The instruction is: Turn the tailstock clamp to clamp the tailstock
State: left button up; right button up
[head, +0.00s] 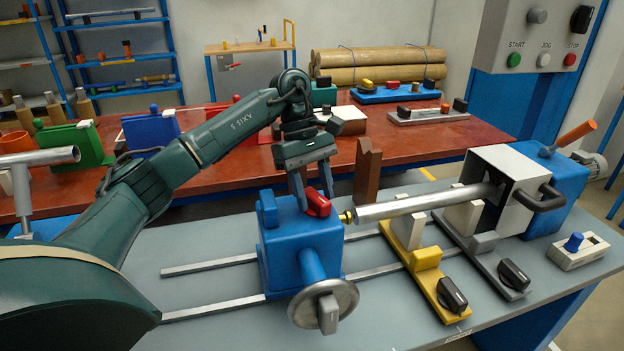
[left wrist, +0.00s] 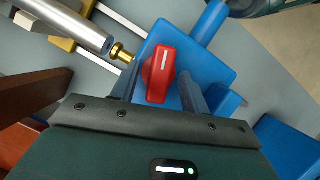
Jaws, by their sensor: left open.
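The tailstock (head: 300,245) is a blue block on two rails, with a grey handwheel (head: 323,304) at its front. The tailstock clamp (head: 317,204) is a red knob on top of it. In the left wrist view the clamp (left wrist: 159,73) shows a white line along its top. My left gripper (head: 315,191) points down over it, open. Its two fingers (left wrist: 160,92) stand on either side of the knob; I cannot tell whether they touch it. A brass tip (left wrist: 121,52) lies beside the tailstock, at the end of a grey metal tube (head: 420,203). My right gripper is not in view.
A blue stub (head: 268,208) rises from the tailstock, left of the clamp. Yellow (head: 428,280) and grey supports with black knobs stand right of it.

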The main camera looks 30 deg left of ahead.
pick_arm(q)
jog(key=p+v, duration=0.3)
jog(key=v, duration=1)
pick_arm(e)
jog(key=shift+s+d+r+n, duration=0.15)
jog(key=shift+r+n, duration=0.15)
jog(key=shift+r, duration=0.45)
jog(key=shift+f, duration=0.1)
pick_arm(q)
jog(key=shift+s, duration=0.1)
